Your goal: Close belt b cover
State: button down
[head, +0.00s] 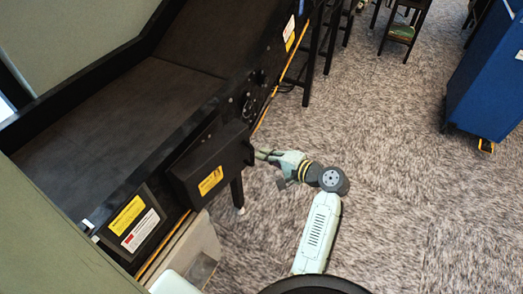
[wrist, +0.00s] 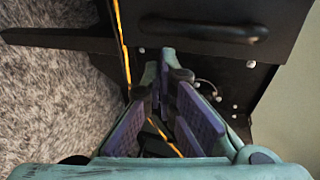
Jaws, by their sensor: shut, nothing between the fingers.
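A black cover (head: 208,172) with a yellow label stands out from the side of the dark belt machine (head: 125,95) in the head view. I cannot read which belt it belongs to. My gripper (head: 260,154) is at the cover's right end, low beside the machine; its fingertips are small and partly lost against the dark. In the wrist view my gripper (wrist: 167,62) is shut and empty, with purple finger pads. Ahead of the fingertips is a dark panel (wrist: 270,12) with a black bar handle (wrist: 204,29). I cannot tell whether the fingers touch it.
Another labelled box (head: 130,222) sits on the machine's side at the near left. An orange strip (head: 285,68) runs along the machine's lower edge. A blue cabinet (head: 490,75) stands at the right. The carpet (head: 400,150) between is clear.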

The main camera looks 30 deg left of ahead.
jog(key=shift+w+a, duration=0.15)
jog(key=shift+a, duration=0.6)
jog(key=a+g, duration=0.1)
jog(key=a+n+g, duration=0.1)
jog(key=a, duration=0.1)
jog(key=a+n+g+b, duration=0.1)
jog(key=a, duration=0.1)
jog(key=shift+w, duration=0.4)
